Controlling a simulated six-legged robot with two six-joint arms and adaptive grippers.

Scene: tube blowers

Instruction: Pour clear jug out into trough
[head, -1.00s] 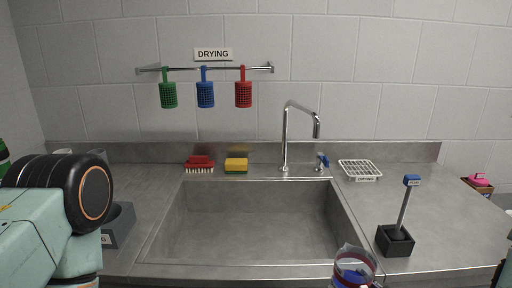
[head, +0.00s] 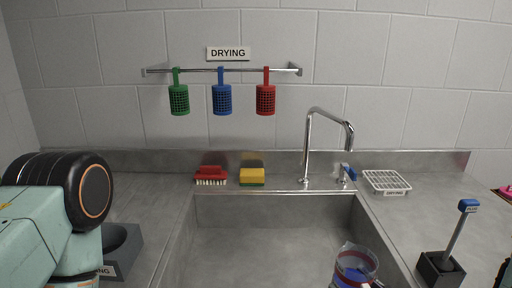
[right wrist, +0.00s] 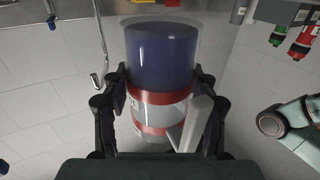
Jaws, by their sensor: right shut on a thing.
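The clear jug (head: 356,265) with red bands and blue contents is at the lower edge of the head view, over the front right part of the sink. In the right wrist view the jug (right wrist: 163,80) sits between the fingers of my right gripper (right wrist: 163,92), which is shut on it. The blue contents fill the end away from the palm. The sink basin (head: 270,245) is the grey trough in the counter, and its front edge is out of the head view. My left arm shows at the left of the head view, but its gripper does not.
A tap (head: 307,150) stands behind the sink. A red brush (head: 211,174), a yellow sponge (head: 252,175) and a white rack (head: 387,181) lie along the back. A dark holder with a blue-topped tool (head: 440,268) stands at right. A grey labelled holder (head: 122,247) is at left.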

